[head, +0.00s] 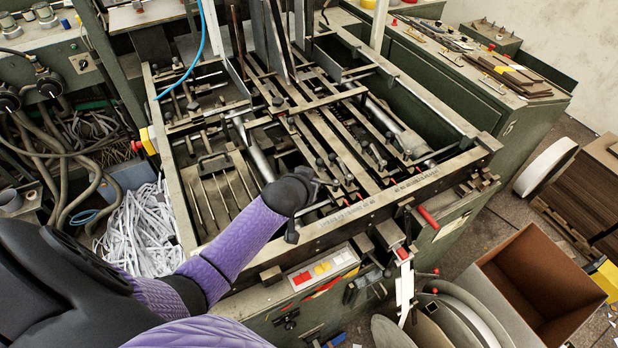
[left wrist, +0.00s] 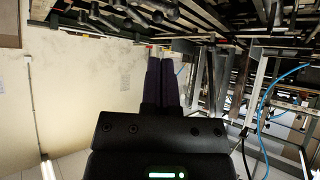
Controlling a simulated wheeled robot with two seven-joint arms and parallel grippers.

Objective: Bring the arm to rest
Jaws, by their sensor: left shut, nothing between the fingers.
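My left arm in a purple sleeve comes in from the lower left of the head view. Its black wrist and left gripper (head: 318,183) are over the front part of the feeder machine (head: 330,232), above its bars and rods. In the head view the fingers are small and hard to make out against the dark metal. In the left wrist view the two dark fingers of the left gripper (left wrist: 162,64) lie side by side, closed and empty. My right gripper is not in view.
Metal bars and upright plates (head: 270,40) rise at the machine's back. A pile of paper strips (head: 140,225) lies left of it. An open cardboard box (head: 540,280) stands at the lower right. A green cabinet (head: 500,100) with tools stands behind right. A blue cable (left wrist: 265,105) hangs nearby.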

